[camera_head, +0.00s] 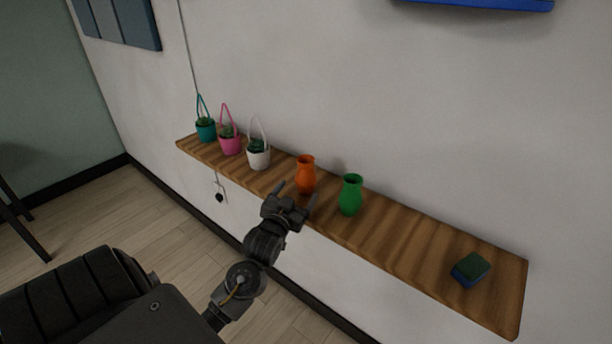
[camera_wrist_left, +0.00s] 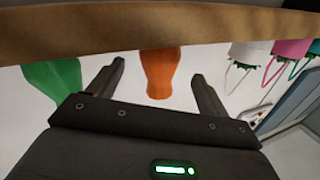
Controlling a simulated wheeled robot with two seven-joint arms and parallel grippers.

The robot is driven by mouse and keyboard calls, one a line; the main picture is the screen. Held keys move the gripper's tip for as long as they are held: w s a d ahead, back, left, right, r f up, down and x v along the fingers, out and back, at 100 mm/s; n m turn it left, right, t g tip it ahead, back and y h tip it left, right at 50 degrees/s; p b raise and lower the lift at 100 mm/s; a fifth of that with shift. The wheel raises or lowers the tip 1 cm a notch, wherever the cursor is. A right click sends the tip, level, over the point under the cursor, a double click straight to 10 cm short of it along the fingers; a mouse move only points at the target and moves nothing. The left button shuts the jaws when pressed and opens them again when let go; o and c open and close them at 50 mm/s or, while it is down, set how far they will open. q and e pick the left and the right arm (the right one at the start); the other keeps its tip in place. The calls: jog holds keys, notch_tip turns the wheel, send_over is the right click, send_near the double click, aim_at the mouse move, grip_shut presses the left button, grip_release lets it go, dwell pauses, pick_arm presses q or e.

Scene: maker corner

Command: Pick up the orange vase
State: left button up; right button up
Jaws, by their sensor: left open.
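The orange vase (camera_head: 306,175) stands upright on the wooden wall shelf (camera_head: 400,238), near its middle. My left gripper (camera_head: 297,194) is open and empty at the shelf's front edge, pointing toward the orange vase. In the left wrist view, which looks upside down, the orange vase (camera_wrist_left: 160,72) appears between the two spread fingers (camera_wrist_left: 158,78), farther out toward the wall. No contact with the vase shows. My right gripper is not in view.
A green vase (camera_head: 350,195) stands close to the right of the orange one. A white basket planter (camera_head: 258,158), a pink one (camera_head: 229,143) and a teal one (camera_head: 205,131) stand to the left. A green and blue sponge-like block (camera_head: 470,269) lies near the right end.

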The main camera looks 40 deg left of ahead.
aim_at(302, 186)
pick_arm(q)
jog(key=shift+w+a, duration=0.2)
jog(key=shift+w, duration=0.5)
jog(key=shift+w+a+r, duration=0.1)
jog(key=p+x, duration=0.2)
jog(key=x, duration=0.3)
jog(key=c, duration=1.1)
